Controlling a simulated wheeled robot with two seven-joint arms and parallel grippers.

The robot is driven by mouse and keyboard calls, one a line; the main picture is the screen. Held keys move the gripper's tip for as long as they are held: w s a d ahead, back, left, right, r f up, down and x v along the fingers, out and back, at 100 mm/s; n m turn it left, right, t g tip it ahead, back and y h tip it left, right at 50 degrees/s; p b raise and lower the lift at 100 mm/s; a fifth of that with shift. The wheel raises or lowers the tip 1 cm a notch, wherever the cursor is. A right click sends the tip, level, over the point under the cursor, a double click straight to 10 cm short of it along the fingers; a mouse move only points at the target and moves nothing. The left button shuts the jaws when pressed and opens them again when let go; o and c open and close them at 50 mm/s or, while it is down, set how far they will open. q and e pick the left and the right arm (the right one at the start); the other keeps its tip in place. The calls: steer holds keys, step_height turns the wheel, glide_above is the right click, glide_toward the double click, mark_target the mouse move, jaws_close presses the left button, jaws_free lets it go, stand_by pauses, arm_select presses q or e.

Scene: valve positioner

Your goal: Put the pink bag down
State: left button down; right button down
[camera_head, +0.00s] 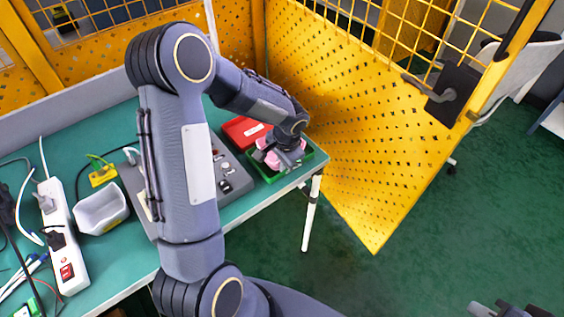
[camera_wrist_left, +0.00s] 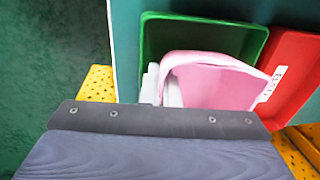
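The pink bag (camera_head: 271,158) is at the green tray (camera_head: 268,178) near the table's right corner. It shows larger in the left wrist view (camera_wrist_left: 212,82), over the green tray (camera_wrist_left: 205,35). My left gripper (camera_head: 283,158) reaches down over the tray and covers part of the bag. In the left wrist view its pale fingers (camera_wrist_left: 161,85) pinch the bag's left edge. I cannot tell whether the bag touches the tray floor. My right gripper (camera_head: 507,308) is partly in view at the bottom right, away from the table; its opening is unclear.
A red tray (camera_head: 243,132) is beside the green one. A grey control box (camera_head: 226,180), a white bin (camera_head: 102,209) and a power strip (camera_head: 62,235) are on the table. A yellow perforated panel (camera_head: 365,120) stands close to the table's right edge.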

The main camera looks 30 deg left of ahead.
arm_select(q)
steer(key=shift+f, duration=0.2)
steer(key=c, duration=1.7)
jaws_free()
steer(key=shift+r, duration=0.1)
steer(key=shift+r, duration=0.7)
step_height(320, 180, up, 10)
steer(key=d, duration=0.2)
steer(key=s+d+r+n+t+h, duration=0.1)
steer(key=s+r+n, duration=0.1)
steer(key=s, duration=0.5)
steer(key=s+d+r+n+t+h, duration=0.2)
steer(key=s, duration=0.5)
steer(key=s+d+r+n+t+h, duration=0.2)
steer(key=s, duration=0.6)
steer(key=shift+s+d+r, duration=0.1)
steer(key=shift+d+r, duration=0.05)
steer(key=shift+r, duration=0.25)
